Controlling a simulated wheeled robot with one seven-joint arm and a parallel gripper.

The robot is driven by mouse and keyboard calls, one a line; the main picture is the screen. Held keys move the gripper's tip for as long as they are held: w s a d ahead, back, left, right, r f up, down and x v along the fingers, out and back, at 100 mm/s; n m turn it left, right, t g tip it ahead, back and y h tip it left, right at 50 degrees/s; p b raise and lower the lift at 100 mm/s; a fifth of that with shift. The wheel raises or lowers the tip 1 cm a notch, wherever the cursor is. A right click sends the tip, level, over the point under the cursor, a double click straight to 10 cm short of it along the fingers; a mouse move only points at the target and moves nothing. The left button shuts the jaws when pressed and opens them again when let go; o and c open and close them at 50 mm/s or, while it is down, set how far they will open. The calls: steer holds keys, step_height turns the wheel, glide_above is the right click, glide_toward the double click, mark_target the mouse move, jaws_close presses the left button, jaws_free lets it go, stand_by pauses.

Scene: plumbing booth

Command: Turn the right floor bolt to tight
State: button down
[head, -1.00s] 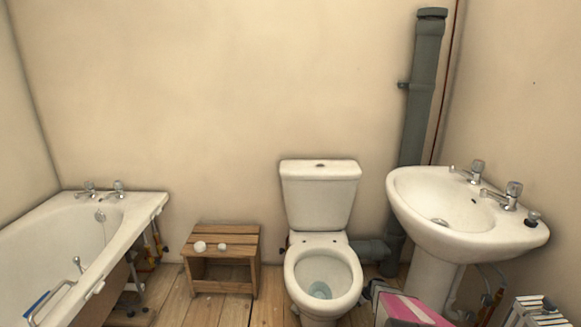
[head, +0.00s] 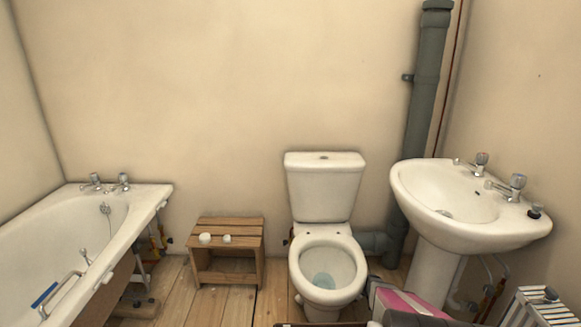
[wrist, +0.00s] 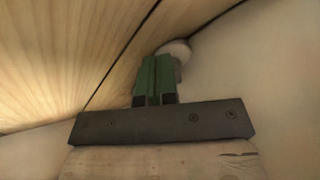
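The white toilet (head: 325,185) stands against the back wall in the head view. Its floor bolts cannot be made out there; the bowl and the bottom edge of the picture hide the right side of its foot. In the wrist view my gripper (wrist: 155,65) shows as two green fingers side by side, pressed close together, with nothing visible between them. A rounded whitish thing (wrist: 178,48) lies just beyond the fingertips, partly behind them; I cannot tell what it is or whether they touch. No bolt is clearly seen in the wrist view.
A wooden stool (head: 228,237) bears two small white objects (head: 205,239). A bathtub (head: 133,195) is at left, a washbasin (head: 470,230) at right. A grey pipe (head: 424,80) runs down behind the toilet. A pink box (head: 415,300) stands near the basin. Plank floor (head: 180,290) shows left of the toilet.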

steer(key=shift+x, duration=0.95)
steer(key=shift+s+a, duration=0.1)
steer(key=shift+s, duration=0.15)
steer(key=shift+s+a+r, duration=0.45)
steer(key=shift+s+a, duration=0.15)
steer(key=shift+s, duration=0.15)
steer(key=shift+s+a+r, duration=0.1)
steer(key=shift+s, duration=0.1)
steer(key=shift+s+d, duration=0.15)
steer(key=shift+d, duration=0.1)
steer(key=v, duration=0.5)
steer(key=shift+d+r, duration=0.25)
steer(key=shift+d, duration=0.1)
steer(key=shift+d+r, duration=0.15)
steer(key=shift+d, duration=0.1)
